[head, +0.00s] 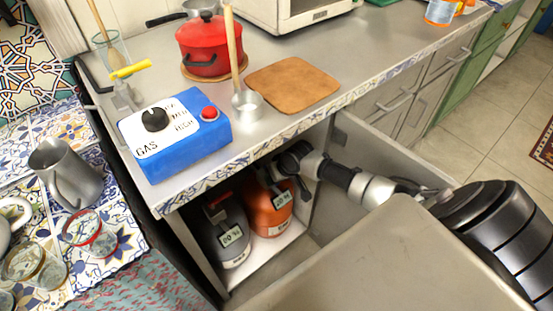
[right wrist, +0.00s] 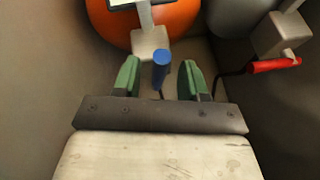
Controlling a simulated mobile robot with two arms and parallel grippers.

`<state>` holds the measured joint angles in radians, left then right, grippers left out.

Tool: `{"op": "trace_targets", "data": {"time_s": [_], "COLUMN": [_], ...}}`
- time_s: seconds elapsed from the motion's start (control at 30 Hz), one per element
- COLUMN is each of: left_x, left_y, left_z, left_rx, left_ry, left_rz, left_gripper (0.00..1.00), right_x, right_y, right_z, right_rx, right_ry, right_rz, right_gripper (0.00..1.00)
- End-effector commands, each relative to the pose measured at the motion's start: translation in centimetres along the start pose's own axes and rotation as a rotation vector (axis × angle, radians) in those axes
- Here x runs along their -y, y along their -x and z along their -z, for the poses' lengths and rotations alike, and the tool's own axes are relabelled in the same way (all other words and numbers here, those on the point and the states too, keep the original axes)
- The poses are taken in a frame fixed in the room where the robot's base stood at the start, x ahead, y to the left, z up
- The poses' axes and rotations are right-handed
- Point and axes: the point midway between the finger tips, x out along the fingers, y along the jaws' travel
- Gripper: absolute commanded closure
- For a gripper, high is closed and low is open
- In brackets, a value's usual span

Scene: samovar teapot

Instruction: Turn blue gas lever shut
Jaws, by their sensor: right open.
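The blue gas lever (right wrist: 161,68) sticks out from a pale valve block on the orange gas cylinder (head: 270,210). The cylinder stands inside the open cabinet under the counter and also shows in the right wrist view (right wrist: 180,17). My right gripper (right wrist: 160,78) is open, with one green finger on each side of the blue lever and a visible gap to both. How deep the lever sits between the fingers I cannot tell. In the head view my right arm reaches into the cabinet and its gripper (head: 296,163) hides the valve. My left gripper is not in view.
A grey cylinder (head: 227,232) with a red lever (right wrist: 274,65) stands beside the orange one. Cabinet walls and an open door (head: 400,265) are close around my right arm. A blue gas control box (head: 172,137) and a red pot (head: 208,45) are on the counter.

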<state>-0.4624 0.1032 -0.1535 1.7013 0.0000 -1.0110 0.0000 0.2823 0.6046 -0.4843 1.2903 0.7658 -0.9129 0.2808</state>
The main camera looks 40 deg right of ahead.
Motion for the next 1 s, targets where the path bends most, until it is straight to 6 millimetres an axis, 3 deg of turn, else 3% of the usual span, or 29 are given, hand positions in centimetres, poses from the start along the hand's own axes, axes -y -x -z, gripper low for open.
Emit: {"op": "trace_targets", "data": {"time_s": [0.37, 0.63, 1.0], "left_x": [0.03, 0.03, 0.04], "left_y": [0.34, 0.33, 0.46], "left_z": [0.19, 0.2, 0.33], "left_rx": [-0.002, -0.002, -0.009], "left_ry": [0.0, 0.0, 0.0], "left_rz": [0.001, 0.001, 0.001], "left_gripper": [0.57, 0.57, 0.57], "right_x": [0.02, 0.02, 0.07], "right_y": [-0.08, -0.08, -0.03], "right_z": [0.01, 0.0, 0.0], "right_rx": [0.0, 0.0, -0.001], "right_ry": [0.0, 0.0, -0.006], "right_rz": [0.0, 0.0, -0.002], "right_gripper": [0.59, 1.0, 1.0]}}
